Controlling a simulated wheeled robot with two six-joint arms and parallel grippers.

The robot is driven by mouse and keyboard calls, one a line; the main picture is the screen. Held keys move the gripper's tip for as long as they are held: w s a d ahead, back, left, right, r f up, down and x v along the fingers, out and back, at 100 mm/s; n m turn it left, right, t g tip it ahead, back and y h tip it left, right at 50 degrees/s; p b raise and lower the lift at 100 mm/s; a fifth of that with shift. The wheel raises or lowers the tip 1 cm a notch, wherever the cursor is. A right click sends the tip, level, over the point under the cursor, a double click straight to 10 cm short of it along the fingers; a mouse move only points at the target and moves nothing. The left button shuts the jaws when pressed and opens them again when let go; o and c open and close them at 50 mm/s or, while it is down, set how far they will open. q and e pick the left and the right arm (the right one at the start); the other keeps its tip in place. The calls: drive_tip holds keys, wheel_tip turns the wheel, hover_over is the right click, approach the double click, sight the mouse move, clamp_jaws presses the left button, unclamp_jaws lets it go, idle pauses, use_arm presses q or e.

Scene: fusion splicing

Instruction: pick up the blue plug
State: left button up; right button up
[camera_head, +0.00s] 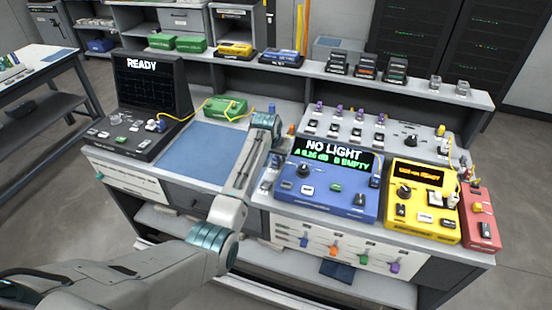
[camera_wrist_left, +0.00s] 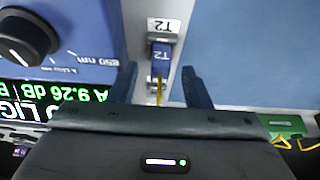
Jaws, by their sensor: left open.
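In the head view my own arm largely hides this gripper and the plug. My right gripper is not in view.
A blue instrument (camera_head: 328,180) reading NO LIGHT stands close to the gripper. A blue mat (camera_head: 205,152) lies on the other side, with a green box (camera_head: 224,108) behind it. A black READY unit (camera_head: 150,90) is at the left. Yellow (camera_head: 422,205) and red (camera_head: 480,218) units stand at the right.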

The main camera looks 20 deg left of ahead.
use_arm(q)
drive_tip(key=shift+x, duration=0.75)
drive_tip(key=shift+w+f, duration=0.1)
drive_tip(key=shift+f, duration=0.1)
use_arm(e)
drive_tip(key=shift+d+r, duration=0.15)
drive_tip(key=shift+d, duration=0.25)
use_arm(q)
clamp_jaws()
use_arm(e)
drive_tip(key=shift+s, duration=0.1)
use_arm(q)
drive_tip(key=shift+r, duration=0.1)
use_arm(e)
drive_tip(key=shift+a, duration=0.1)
